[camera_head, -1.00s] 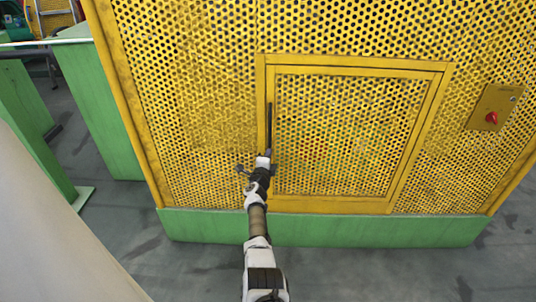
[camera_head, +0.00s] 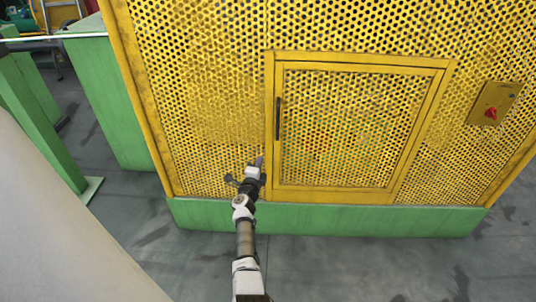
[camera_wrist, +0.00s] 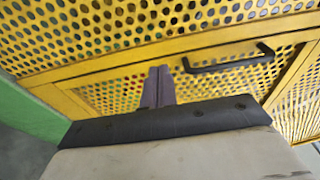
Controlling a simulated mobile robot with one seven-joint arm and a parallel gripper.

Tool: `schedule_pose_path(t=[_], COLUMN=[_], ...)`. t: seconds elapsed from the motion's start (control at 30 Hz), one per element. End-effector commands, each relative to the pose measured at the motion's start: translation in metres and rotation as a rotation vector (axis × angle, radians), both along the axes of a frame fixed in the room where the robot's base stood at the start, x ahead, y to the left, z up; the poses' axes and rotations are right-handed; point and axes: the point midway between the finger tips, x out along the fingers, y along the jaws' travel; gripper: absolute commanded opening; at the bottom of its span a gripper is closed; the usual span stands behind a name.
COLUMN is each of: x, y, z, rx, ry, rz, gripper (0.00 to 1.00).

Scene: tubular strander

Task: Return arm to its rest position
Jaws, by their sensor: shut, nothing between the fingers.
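My gripper (camera_head: 259,162) is in front of the lower left side of a yellow perforated door. Its two fingers show side by side and shut in the wrist view (camera_wrist: 158,86), with nothing between them. The door (camera_head: 350,120) sits flush in its yellow frame and looks closed. Its black bar handle (camera_head: 278,119) is upright on the left side of the door, above my fingertips. In the wrist view the handle (camera_wrist: 229,60) is to the right of the fingers and apart from them.
A yellow perforated guard (camera_head: 200,100) surrounds the door, on a green base (camera_head: 330,217). A red rotary switch (camera_head: 490,113) is at the right. Green beams (camera_head: 105,95) stand at the left. A pale surface (camera_head: 50,220) fills the lower left. Grey floor (camera_head: 350,270) in front is clear.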

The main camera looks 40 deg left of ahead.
Motion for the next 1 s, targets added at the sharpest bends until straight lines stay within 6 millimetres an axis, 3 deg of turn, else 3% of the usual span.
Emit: schedule_pose_path(t=[0.13, 0.43, 0.57, 0.67, 0.77, 0.87, 1.0], x=[-0.013, -0.016, -0.011, -0.007, -0.011, -0.026, -0.065], y=[0.002, 0.003, 0.005, 0.007, 0.007, 0.004, -0.008], z=[0.0, -0.001, 0.03, 0.086, 0.161, 0.237, 0.337], rx=[0.0, 0.0, -0.004, -0.016, -0.039, -0.067, -0.108], ry=[0.001, 0.0, -0.067, -0.192, -0.365, -0.546, -0.798], rz=[-0.001, -0.001, 0.007, 0.02, 0.031, 0.031, 0.008], gripper=[0.0, 0.0, 0.0, 0.0, 0.0, 0.0, 0.0])
